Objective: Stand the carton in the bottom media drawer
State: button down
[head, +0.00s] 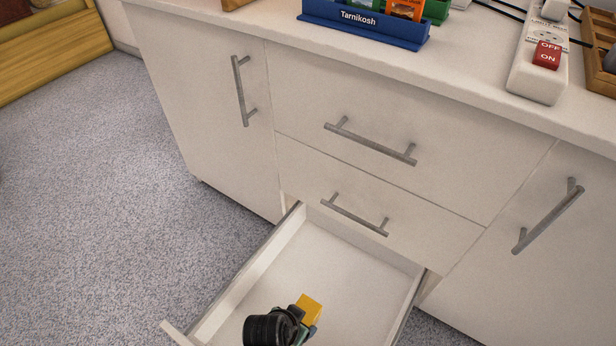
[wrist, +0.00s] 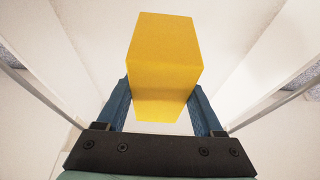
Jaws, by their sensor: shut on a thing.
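The yellow carton (head: 309,306) is a plain block, held over or inside the open bottom drawer (head: 342,262). My gripper (head: 302,322) is shut on it, and my dark wrist hides part of it in the head view. In the wrist view, the carton (wrist: 162,60) sits between the two blue fingers of my gripper (wrist: 163,98), with its far end reaching past them. The drawer's pale floor (wrist: 95,50) shows around it. I cannot tell whether the carton touches the drawer floor. The rest of the drawer in view is empty.
Two closed drawer fronts with bar handles (head: 370,144) are above the open drawer. Closed doors (head: 540,235) flank them. Grey carpet (head: 110,200) is clear on the left.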

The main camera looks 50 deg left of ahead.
notch_tip(320, 180, down, 9)
jog(key=b, duration=0.5)
jog(key=shift+r+b, duration=0.1)
jog(key=shift+b, duration=0.2)
jog(key=shift+c, duration=0.2)
grip_release()
jog(key=p+v, duration=0.8)
jog(key=v, duration=0.4)
jog(key=shift+s+d, duration=0.1)
